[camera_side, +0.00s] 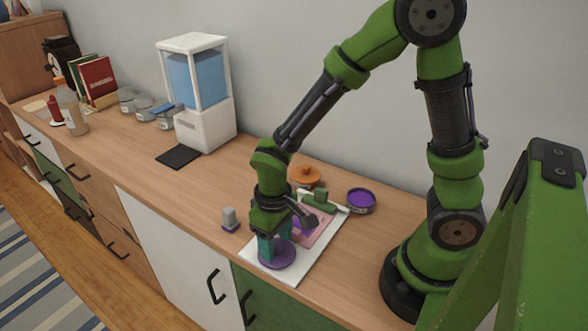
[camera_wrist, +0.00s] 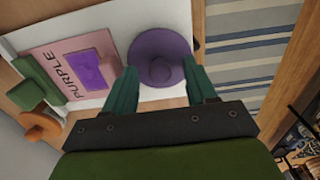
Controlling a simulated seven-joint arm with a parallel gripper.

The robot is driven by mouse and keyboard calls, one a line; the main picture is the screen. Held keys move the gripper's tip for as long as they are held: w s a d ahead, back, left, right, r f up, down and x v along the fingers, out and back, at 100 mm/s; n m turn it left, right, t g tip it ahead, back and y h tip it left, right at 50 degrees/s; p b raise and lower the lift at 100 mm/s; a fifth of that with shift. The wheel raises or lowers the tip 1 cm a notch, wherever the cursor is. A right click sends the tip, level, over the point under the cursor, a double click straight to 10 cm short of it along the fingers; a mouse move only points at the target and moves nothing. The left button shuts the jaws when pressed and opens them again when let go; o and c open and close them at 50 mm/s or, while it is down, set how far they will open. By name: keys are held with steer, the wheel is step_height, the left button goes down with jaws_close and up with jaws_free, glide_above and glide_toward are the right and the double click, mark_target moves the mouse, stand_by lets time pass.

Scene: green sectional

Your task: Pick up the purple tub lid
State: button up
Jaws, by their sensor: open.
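The purple tub lid (camera_wrist: 150,47) is a round disc with a raised knob in its middle. It lies on the white tray (camera_side: 313,267) near the counter's front edge. In the side view the lid (camera_side: 277,256) shows directly under my gripper (camera_side: 271,250), partly hidden by the fingers. In the wrist view my gripper (camera_wrist: 164,85) is open, its two teal fingers apart on either side of the lid's knob. I cannot tell whether the fingers touch the lid.
A pink card marked PURPLE (camera_wrist: 60,68) with a purple patch lies beside the lid. A green block (camera_wrist: 35,85), an orange lidded pot (camera_side: 305,176), a purple-filled tub (camera_side: 361,200) and a grey-purple stamp (camera_side: 230,219) stand close by. A water dispenser (camera_side: 205,125) stands farther left.

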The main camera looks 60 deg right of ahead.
steer(key=shift+f, duration=0.5)
jaws_close()
steer(key=shift+r, duration=0.1)
